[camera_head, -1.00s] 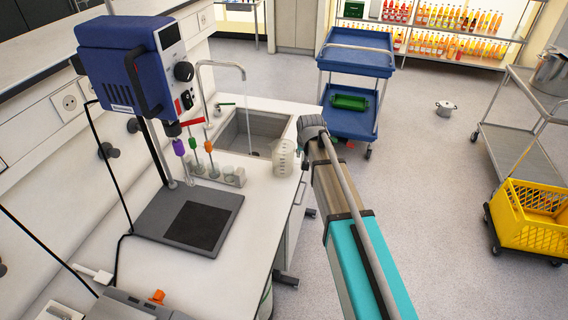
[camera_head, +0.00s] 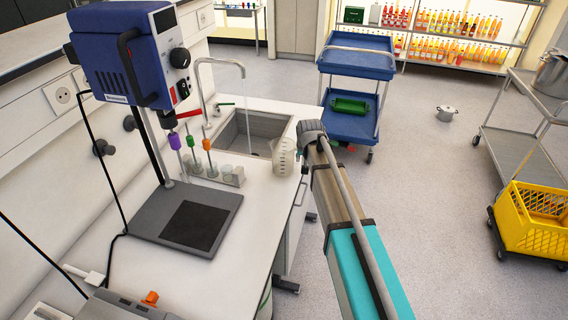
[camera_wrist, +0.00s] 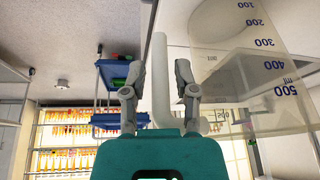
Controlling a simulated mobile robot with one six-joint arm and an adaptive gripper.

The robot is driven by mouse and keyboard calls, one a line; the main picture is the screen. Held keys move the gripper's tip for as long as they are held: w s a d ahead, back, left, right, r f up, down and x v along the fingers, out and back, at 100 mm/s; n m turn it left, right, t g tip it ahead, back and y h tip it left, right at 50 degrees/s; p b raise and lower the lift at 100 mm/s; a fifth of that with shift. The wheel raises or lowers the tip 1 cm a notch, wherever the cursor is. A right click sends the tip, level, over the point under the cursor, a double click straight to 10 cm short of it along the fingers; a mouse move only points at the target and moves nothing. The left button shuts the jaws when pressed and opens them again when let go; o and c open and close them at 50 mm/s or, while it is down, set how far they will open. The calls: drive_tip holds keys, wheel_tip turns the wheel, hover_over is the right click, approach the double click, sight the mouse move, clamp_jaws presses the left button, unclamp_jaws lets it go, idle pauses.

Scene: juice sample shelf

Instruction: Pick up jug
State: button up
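The jug (camera_head: 284,158) is a clear measuring jug with its handle to the right, standing on the white counter near its front edge beside the sink. In the wrist view the jug (camera_wrist: 262,60) appears upside down at the right, with blue marks up to 500 ml. Its pale handle (camera_wrist: 160,85) lies between the two fingers of my gripper (camera_wrist: 160,70). The fingers are apart, with visible gaps on both sides of the handle. In the head view my arm mostly hides the gripper.
A sink (camera_head: 254,131) with a running tap (camera_head: 222,66) is behind the jug. A blue stirrer (camera_head: 125,50) and a beaker rack (camera_head: 220,174) stand to the left. A blue trolley (camera_head: 352,110) is beyond the counter. A yellow crate (camera_head: 530,215) stands right; floor between is mostly clear.

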idle(0.3)
clamp_jaws()
drive_tip(key=shift+r, duration=0.2)
idle(0.4)
wheel_tip(320, 180, up, 3)
drive_tip(key=p, duration=0.3)
drive_tip(key=w+d+r+p, duration=0.4)
drive_tip(key=d+r+p, duration=0.5)
drive_tip(key=d, duration=0.4)
drive_tip(key=shift+d+r+p, duration=0.2)
drive_tip(key=shift+r+p, duration=0.1)
drive_tip(key=shift+p, duration=0.2)
